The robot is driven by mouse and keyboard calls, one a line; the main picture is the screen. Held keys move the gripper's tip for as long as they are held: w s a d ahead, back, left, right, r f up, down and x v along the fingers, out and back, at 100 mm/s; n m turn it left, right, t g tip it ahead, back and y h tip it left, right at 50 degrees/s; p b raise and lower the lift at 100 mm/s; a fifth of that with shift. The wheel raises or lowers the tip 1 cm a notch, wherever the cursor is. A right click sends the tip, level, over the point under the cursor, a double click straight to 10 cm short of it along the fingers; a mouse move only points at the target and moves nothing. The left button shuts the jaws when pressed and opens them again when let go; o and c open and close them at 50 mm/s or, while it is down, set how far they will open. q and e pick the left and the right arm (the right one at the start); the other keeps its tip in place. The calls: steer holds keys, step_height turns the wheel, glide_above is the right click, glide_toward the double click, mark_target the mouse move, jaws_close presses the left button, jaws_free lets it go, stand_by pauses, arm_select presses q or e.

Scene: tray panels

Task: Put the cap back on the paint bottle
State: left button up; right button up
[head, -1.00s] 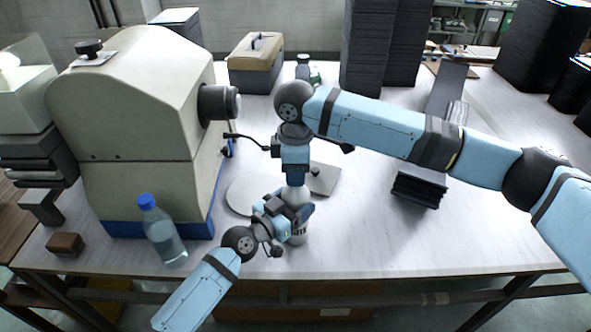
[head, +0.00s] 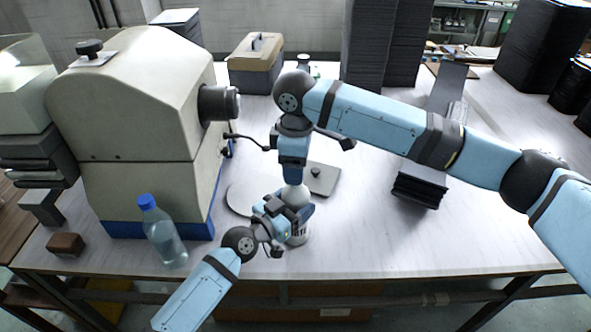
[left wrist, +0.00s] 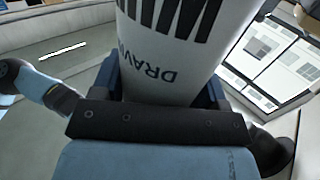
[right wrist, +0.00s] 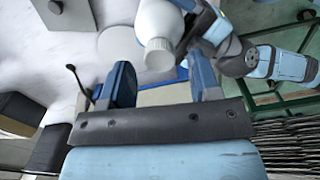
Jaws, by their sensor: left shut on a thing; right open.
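The white paint bottle (head: 297,196) stands upright near the table's front edge. My left gripper (head: 294,221) is shut around its body. In the left wrist view the bottle (left wrist: 165,75) fills the space between the fingers, its dark lettering showing. A white cap (right wrist: 159,55) appears to sit on the bottle's neck in the right wrist view; how tightly it is seated I cannot tell. My right gripper (head: 293,180) is directly above the bottle, pointing down. Its fingers are apart and empty in the right wrist view (right wrist: 163,84), with the cap beyond the fingertips.
A clear bottle with a blue cap (head: 162,232) and a large beige machine (head: 140,130) stand at the left. A round plate (head: 245,198) and a grey flat panel with a knob (head: 322,180) lie behind the paint bottle. A dark stack (head: 419,186) is at the right.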

step_height(320, 180, up, 3)
steer(key=shift+f, duration=0.15)
steer(key=shift+r+n, duration=0.8)
steer(key=shift+r, duration=0.95)
steer(key=shift+c, duration=0.4)
steer(key=shift+f, duration=0.15)
steer(key=shift+f, duration=3.9)
steer(key=c, duration=0.9)
steer(key=shift+c, duration=0.2)
steer(key=o, duration=1.1)
